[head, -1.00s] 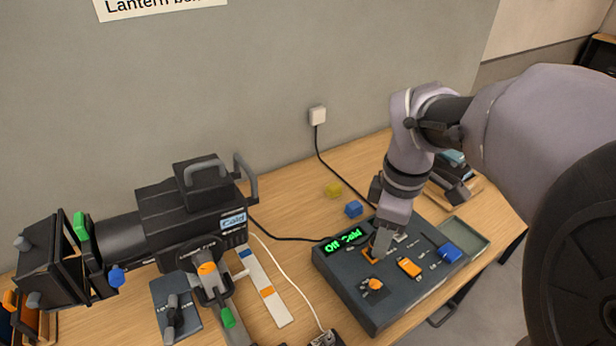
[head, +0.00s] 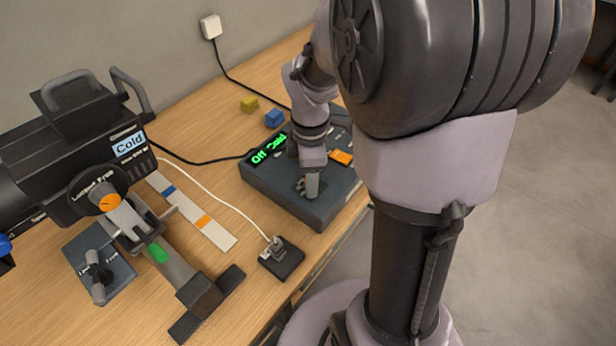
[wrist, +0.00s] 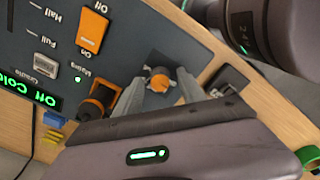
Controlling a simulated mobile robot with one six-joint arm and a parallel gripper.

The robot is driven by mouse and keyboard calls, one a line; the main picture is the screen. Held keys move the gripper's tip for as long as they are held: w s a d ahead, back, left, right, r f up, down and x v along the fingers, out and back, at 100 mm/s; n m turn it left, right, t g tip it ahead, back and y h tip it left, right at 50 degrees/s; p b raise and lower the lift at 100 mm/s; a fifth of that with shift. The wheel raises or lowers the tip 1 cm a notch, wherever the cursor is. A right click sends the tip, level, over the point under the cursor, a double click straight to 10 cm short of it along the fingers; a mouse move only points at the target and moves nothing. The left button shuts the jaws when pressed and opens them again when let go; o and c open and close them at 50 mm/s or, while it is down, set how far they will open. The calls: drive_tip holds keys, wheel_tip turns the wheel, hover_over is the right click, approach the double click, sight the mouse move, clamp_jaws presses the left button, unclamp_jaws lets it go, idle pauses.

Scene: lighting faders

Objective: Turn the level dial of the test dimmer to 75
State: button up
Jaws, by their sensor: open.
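The test dimmer (head: 262,178) is a dark blue-grey box on the table, with a green display (head: 268,149) that reads "Off Cold". Its dial (wrist: 160,79) is a dark knob with an orange cap, seen in the wrist view. My gripper (wrist: 158,84) is open, with one finger on each side of the dial. I cannot tell whether either finger touches it. In the head view my gripper (head: 307,188) points down at the box's near part and largely hides the dial. The dial's scale is not readable.
The box also carries an orange switch (wrist: 92,30), a grey slider (wrist: 47,66) and an orange part (wrist: 99,96) close to the left finger.

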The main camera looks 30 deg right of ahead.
clamp_jaws()
